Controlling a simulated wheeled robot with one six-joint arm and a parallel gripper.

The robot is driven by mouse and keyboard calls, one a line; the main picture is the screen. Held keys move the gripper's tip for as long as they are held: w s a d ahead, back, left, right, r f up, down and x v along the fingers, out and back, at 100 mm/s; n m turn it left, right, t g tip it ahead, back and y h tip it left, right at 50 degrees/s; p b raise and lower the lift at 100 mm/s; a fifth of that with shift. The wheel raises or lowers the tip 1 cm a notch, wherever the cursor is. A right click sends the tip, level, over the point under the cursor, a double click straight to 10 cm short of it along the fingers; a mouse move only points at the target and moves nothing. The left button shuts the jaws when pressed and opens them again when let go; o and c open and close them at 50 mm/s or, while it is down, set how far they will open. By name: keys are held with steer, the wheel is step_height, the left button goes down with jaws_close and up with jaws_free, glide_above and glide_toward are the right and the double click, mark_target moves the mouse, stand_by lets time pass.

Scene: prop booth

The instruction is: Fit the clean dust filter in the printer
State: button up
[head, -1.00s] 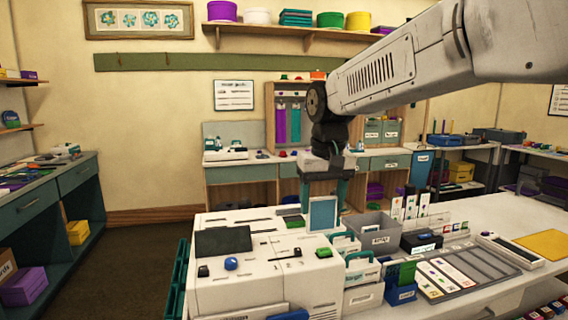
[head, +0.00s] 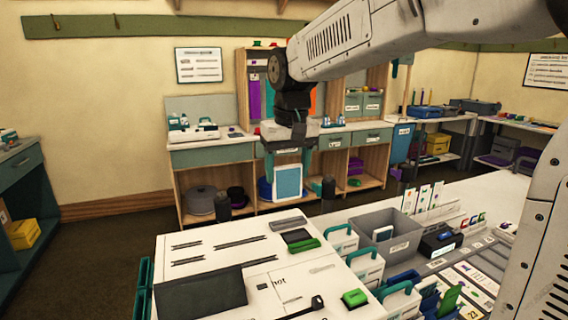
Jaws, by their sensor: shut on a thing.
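My gripper (head: 288,160) hangs from the arm in the head view, fingers down. The white printer (head: 225,255) fills the lower middle, with dark slots, a dark flat panel and green parts on top. The filter appears above and beyond the printer's back edge, with no visible contact. I cannot tell which opening takes the filter.
A grey bin (head: 368,247) holding a pale flat piece stands right of the printer. White handled cases (head: 366,267), blue holders and upright cards crowd the bench there. A back counter (head: 215,152) with shelves stands behind. Open floor lies left of the printer.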

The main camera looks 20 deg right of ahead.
mark_target(289, 184)
steer(key=shift+f, duration=2.15)
steer(key=shift+s, duration=0.15)
steer(key=shift+f, duration=0.2)
steer(key=shift+f, duration=2.65)
steer(key=shift+f, duration=0.1)
steer(key=o, duration=0.8)
steer(key=shift+c, duration=0.2)
